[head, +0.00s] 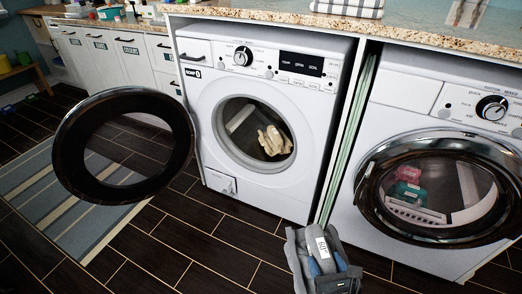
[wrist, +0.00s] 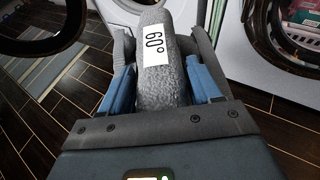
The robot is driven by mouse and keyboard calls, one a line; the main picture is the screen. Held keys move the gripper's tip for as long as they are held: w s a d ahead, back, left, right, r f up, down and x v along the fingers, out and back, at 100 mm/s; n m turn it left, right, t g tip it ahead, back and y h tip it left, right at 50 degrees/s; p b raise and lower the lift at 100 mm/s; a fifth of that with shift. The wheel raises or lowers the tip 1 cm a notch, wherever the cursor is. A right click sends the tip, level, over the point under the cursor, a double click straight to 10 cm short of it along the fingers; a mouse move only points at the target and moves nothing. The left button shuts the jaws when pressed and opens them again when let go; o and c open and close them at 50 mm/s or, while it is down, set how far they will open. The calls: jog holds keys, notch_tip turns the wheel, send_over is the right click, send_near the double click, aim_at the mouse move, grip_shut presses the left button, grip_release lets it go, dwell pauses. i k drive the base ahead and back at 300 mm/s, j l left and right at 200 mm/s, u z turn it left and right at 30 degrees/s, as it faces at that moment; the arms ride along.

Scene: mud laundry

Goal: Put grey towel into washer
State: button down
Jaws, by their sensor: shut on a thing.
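The grey towel (wrist: 166,80) is rolled, with a white label reading 60°. My gripper (wrist: 164,85) is shut on it, with blue pads on both sides. In the head view my gripper (head: 322,258) and the grey towel (head: 318,240) are at the bottom, in front of the gap between two machines. The left washer (head: 282,188) has its round door (head: 66,150) swung wide open to the left. A cream cloth (head: 273,139) lies inside its drum. My gripper is in front of this washer and to its right, below the opening.
A second machine (head: 400,90) at right has its glass door over its opening, with pink and teal things behind the glass. A striped rug (head: 75,215) lies at left. White cabinets (head: 105,50) stand behind. The dark tiled floor before the left washer is clear.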

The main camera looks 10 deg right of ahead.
aim_at(263, 159)
jog(key=i+j, duration=0.2)
jog(key=j, duration=0.15)
jog(key=i+j, duration=0.2)
jog(key=j, duration=0.2)
jog(key=i+j, duration=0.2)
jog(key=j, duration=0.15)
jog(key=i+j, duration=0.2)
jog(key=j, duration=0.15)
jog(key=i+j, duration=0.2)
jog(key=j, duration=0.15)
jog(key=i+j, duration=0.35)
jog(key=i, duration=0.25)
jog(key=i+j+z, duration=0.1)
jog(key=i+j, duration=0.2)
jog(key=i, duration=0.95)
